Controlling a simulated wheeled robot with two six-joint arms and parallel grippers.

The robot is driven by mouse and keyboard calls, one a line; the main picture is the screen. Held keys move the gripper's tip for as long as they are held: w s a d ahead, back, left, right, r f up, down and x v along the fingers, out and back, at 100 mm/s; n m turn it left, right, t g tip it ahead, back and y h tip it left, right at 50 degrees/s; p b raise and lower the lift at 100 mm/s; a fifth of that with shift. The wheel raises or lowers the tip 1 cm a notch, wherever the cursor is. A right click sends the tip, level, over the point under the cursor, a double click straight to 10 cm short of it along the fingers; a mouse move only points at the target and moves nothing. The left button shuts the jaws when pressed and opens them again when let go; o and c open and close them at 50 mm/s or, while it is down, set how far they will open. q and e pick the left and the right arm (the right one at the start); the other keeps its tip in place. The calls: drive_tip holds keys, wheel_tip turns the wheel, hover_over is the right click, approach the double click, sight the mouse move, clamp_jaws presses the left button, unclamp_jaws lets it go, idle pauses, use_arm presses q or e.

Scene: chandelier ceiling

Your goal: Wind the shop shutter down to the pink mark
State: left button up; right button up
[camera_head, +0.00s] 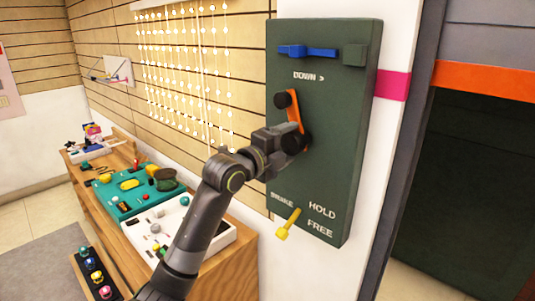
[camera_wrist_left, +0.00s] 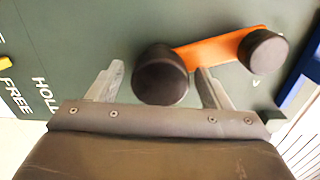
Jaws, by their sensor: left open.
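A dark green winder panel (camera_head: 350,125) hangs on a white post and reads "DOWN >". Its orange crank (camera_head: 295,107) has a black round end at each tip. My left gripper (camera_head: 297,138) is open at the lower end. In the left wrist view its fingers (camera_wrist_left: 158,70) stand either side of a black knob (camera_wrist_left: 160,78); contact is unclear. The other black end (camera_wrist_left: 263,52) is outside them. The pink mark (camera_head: 392,86) crosses the post. The shutter's (camera_head: 490,42) orange bottom bar (camera_head: 485,80) is near that height in the picture.
A blue lever (camera_head: 306,51) and a green block (camera_head: 354,54) sit on the panel top. A wooden bench (camera_head: 110,215) with a teal mat (camera_head: 120,207) and a white tray (camera_head: 219,240) stands at left. Bead strings (camera_head: 185,60) hang on the slatted wall. The doorway (camera_head: 470,190) is dark.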

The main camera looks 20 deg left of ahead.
use_arm(q)
drive_tip(key=v, duration=1.7)
drive_tip(key=shift+b, duration=0.45)
use_arm(e)
drive_tip(key=shift+s+f, duration=0.1)
drive_tip(key=shift+f, duration=0.2)
